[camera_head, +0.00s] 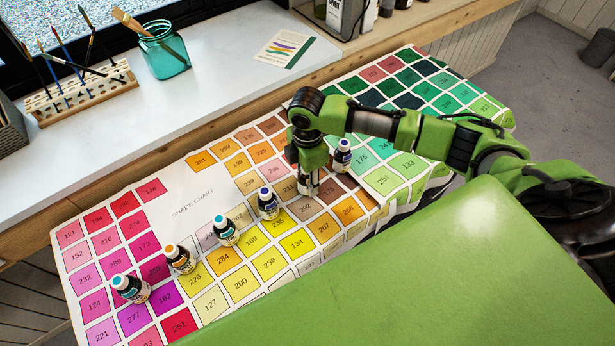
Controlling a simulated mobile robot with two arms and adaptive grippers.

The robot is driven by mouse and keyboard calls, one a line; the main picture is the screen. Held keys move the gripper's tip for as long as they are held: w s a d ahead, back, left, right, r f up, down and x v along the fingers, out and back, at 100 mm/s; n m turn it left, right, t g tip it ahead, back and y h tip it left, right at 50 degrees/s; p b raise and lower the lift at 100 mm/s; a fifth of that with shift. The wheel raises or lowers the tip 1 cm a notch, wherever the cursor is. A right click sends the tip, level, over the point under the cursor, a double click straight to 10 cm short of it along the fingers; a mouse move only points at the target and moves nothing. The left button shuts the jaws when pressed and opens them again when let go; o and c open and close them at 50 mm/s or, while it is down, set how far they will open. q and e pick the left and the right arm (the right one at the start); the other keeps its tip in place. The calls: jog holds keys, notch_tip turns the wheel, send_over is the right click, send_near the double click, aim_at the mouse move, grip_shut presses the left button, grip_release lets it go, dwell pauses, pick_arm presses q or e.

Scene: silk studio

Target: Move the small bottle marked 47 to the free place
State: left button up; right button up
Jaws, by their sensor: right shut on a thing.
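Several small dark bottles with white labels stand upright in a slanting row on the shade chart (190,190). They are a teal-capped bottle (130,289), an orange-capped bottle (180,259), another teal-capped bottle (225,230), a blue-capped bottle (267,203) and a far-right bottle (342,156). Their numbers are too small to read, so I cannot tell which is 47. My right gripper (308,183) points down between the blue-capped and far-right bottles. It is shut on a small bottle, mostly hidden by the fingers, low over the chart. My left gripper is not in view.
A white ledge (215,95) behind the chart holds a brush rack (80,93), a teal glass jar (165,52) and a leaflet (284,48). Bottles stand close on both sides of my right gripper. The blank, pale upper-left part of the chart is clear.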

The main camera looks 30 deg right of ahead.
jog(key=o, duration=1.1)
jog(key=shift+f, duration=0.1)
jog(key=shift+o, duration=0.2)
notch_tip(320, 180, up, 12)
jog(key=shift+r+b, duration=0.2)
jog(key=shift+b, duration=0.45)
jog(key=shift+f, duration=0.1)
